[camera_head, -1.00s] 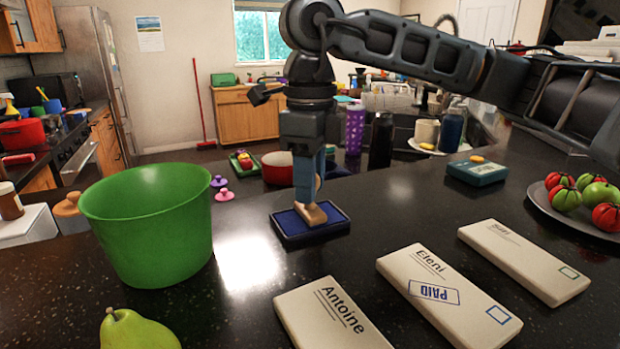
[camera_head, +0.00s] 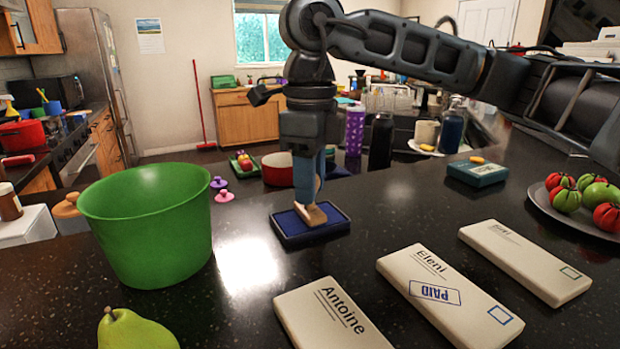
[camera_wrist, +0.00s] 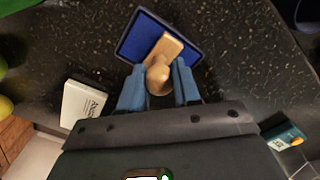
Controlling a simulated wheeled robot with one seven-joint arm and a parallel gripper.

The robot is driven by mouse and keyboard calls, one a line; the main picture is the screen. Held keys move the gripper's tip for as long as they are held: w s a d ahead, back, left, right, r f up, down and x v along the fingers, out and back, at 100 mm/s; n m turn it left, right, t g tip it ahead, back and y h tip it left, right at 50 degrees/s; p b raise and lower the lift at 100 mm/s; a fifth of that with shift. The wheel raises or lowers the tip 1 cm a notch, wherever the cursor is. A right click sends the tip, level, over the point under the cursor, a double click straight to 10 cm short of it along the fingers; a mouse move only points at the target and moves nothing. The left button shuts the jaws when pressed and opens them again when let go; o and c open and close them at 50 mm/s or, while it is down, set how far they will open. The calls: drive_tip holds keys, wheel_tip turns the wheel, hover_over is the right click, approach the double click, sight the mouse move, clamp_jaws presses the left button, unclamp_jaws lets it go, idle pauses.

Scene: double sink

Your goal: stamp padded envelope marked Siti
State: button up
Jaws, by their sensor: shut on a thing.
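My gripper (camera_head: 308,185) is shut on a wooden stamp (camera_head: 310,214), holding it by its knob. The stamp's base is at the dark blue ink pad (camera_head: 290,233); I cannot tell whether it touches. In the wrist view the stamp (camera_wrist: 168,48) is between the blue fingers, over the pad (camera_wrist: 138,36). Three pale padded envelopes lie at the front right. The left one reads Antoine (camera_head: 320,315). The middle one reads Eleni (camera_head: 440,290) and bears a blue PAID mark. The right one (camera_head: 525,262) has a name too faint to read surely and shows no PAID mark.
A green bowl (camera_head: 150,225) stands left of the pad, with a pear (camera_head: 135,332) in front. A plate of tomatoes (camera_head: 585,200) is at the right. A teal box (camera_head: 477,171) and bottles stand behind. The counter between pad and envelopes is clear.

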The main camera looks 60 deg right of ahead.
drive_tip(key=shift+r+p, duration=1.2)
drive_tip(key=shift+r, duration=2.3)
drive_tip(key=shift+s+d, duration=0.1)
